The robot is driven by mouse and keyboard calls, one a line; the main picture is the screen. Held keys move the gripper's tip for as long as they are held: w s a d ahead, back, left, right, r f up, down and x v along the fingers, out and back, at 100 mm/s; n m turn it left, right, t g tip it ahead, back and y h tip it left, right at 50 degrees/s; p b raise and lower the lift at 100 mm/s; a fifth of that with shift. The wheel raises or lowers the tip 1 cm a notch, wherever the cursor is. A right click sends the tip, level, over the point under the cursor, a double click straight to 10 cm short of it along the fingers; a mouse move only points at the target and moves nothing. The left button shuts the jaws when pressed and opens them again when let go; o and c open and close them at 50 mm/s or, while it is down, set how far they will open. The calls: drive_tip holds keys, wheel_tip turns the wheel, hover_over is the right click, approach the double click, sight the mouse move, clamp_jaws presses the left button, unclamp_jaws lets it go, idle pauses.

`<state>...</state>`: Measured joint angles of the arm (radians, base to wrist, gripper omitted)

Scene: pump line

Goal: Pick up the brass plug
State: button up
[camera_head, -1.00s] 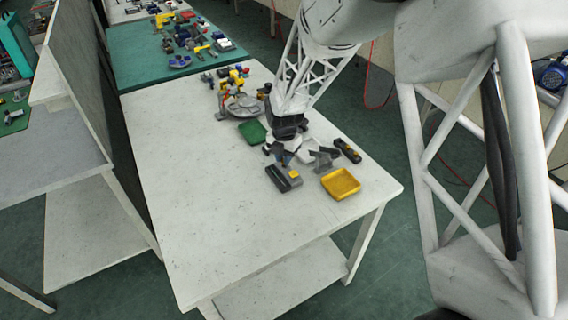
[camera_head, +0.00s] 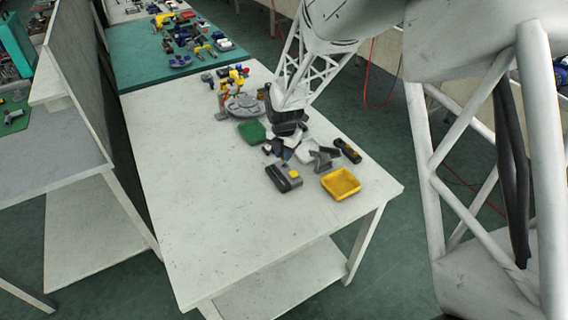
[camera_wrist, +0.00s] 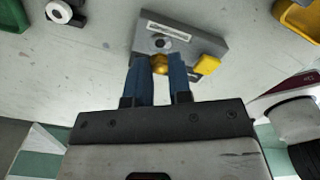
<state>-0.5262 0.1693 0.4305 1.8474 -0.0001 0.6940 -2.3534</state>
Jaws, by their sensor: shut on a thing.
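The brass plug (camera_wrist: 160,64) is a small golden piece between the fingertips in the wrist view. My gripper (camera_wrist: 163,72) has two blue fingers and is shut on it; the fingers partly cover it. Beyond the plug is a grey block (camera_wrist: 190,37) with a dark round hole, a pale label strip and a yellow part (camera_wrist: 207,65). The plug cannot be made out in the head view.
A yellow tray (camera_head: 341,195) stands to the right of the block, and a green tray (camera_head: 251,136) behind it to the left. Grey brackets (camera_head: 322,160) and a dark tool (camera_head: 348,151) lie at the right. The table's (camera_head: 210,220) front left is clear.

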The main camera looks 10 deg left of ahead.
drive_tip(key=shift+r, duration=1.55)
drive_tip(key=shift+d, duration=0.1)
